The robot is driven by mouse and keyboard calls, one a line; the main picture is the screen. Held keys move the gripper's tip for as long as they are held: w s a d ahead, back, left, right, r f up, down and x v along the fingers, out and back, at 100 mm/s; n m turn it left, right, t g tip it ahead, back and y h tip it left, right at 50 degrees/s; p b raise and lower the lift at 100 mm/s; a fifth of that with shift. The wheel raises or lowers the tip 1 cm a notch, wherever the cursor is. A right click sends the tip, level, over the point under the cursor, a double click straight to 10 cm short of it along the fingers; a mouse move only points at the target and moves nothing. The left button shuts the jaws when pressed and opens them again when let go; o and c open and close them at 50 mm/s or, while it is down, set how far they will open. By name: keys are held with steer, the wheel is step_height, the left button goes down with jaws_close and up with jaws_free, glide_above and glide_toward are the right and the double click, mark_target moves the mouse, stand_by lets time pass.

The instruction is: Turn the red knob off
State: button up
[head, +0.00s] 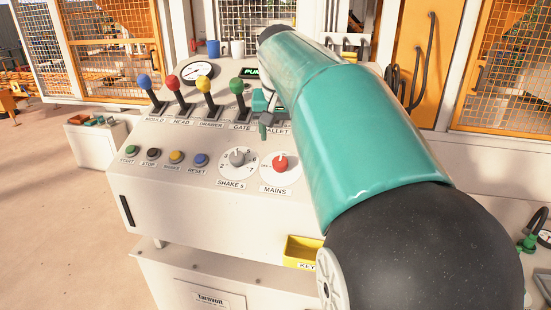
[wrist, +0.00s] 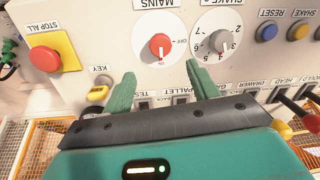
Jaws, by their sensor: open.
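The red knob (head: 281,164) sits at the centre of a round white dial marked MAINS on the sloped panel. In the wrist view the red knob (wrist: 160,46) lies just beyond the fingertips, roughly centred between them. In the head view my gripper (head: 264,118) is partly hidden by my arm and appears above and left of the knob.
The grey SHAKE dial (head: 238,159) is beside the red knob. Several coloured levers (head: 208,98) rise behind it, and push buttons (head: 176,157) lie to the left. The wrist view shows a red stop button (wrist: 44,54) and a yellow key switch (wrist: 98,94).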

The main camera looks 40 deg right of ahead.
mark_target(280, 161)
steer(key=x, duration=1)
steer(key=shift+w+f, duration=0.15)
steer(key=shift+f, duration=0.05)
steer(key=c, duration=1)
